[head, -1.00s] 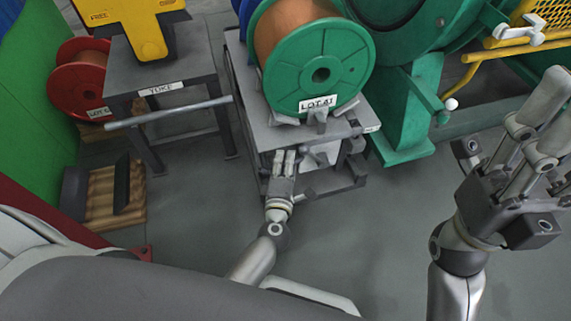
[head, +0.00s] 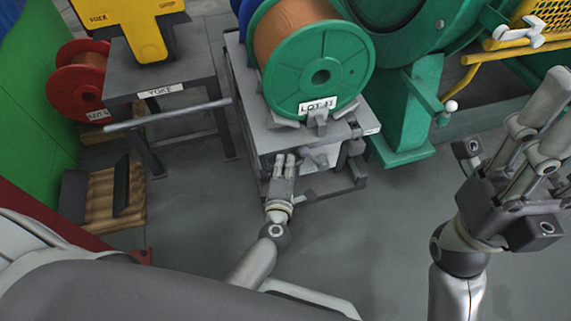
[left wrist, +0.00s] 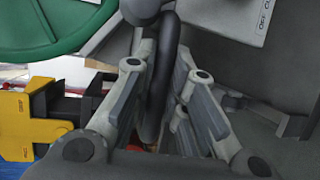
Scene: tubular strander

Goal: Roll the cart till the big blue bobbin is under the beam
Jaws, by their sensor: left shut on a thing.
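The grey cart (head: 262,136) stands in the upper middle of the head view. It carries a bobbin with green flanges and a copper-coloured winding (head: 290,30). A strip of blue flange (head: 251,18) shows behind the green bobbin's left side, and the rest of the blue bobbin is hidden. My left gripper (head: 285,160) is at the cart's near side. In the left wrist view it is shut on a dark handle bar (left wrist: 160,85) that runs between its fingers. My right gripper (head: 540,110) is raised at the right, open and empty. I cannot make out the beam.
A grey table labelled YOKE (head: 190,75) with a yellow yoke (head: 148,40) stands left of the cart. A red bobbin (head: 72,82) and a wooden pallet (head: 100,195) are farther left. The green machine (head: 405,110) is close on the cart's right. The floor in front is clear.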

